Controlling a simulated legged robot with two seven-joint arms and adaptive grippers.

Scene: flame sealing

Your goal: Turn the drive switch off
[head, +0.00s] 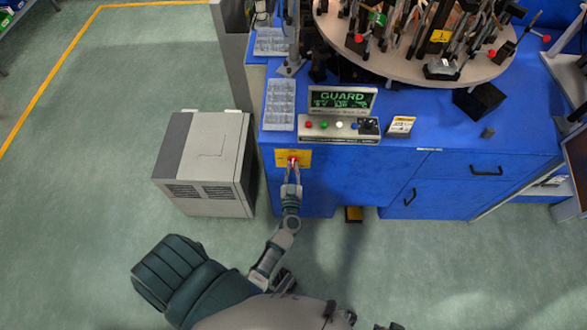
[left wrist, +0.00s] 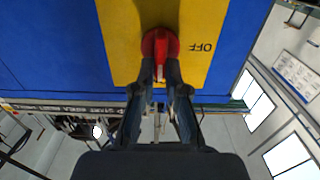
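The drive switch is a red rotary knob (left wrist: 160,43) on a yellow plate (left wrist: 205,75) with an "OFF" mark, which reads upside down at the right of the knob in the left wrist view. In the head view, the yellow plate (head: 304,157) is on the front of the blue machine, and the red knob (head: 292,160) shows at its middle. My left gripper (left wrist: 161,70) faces the plate, with its two fingertips on either side of the knob's red handle. The fingers look closed on the handle; they partly hide the knob. My right gripper is not in view.
A control panel (head: 325,129) with coloured buttons and a green "GUARD" display (head: 341,100) sits above the switch. A round turntable (head: 395,62) with tooling is on the blue machine (head: 420,175). A grey cabinet (head: 205,163) stands to the left. Open floor (head: 80,190) lies farther left.

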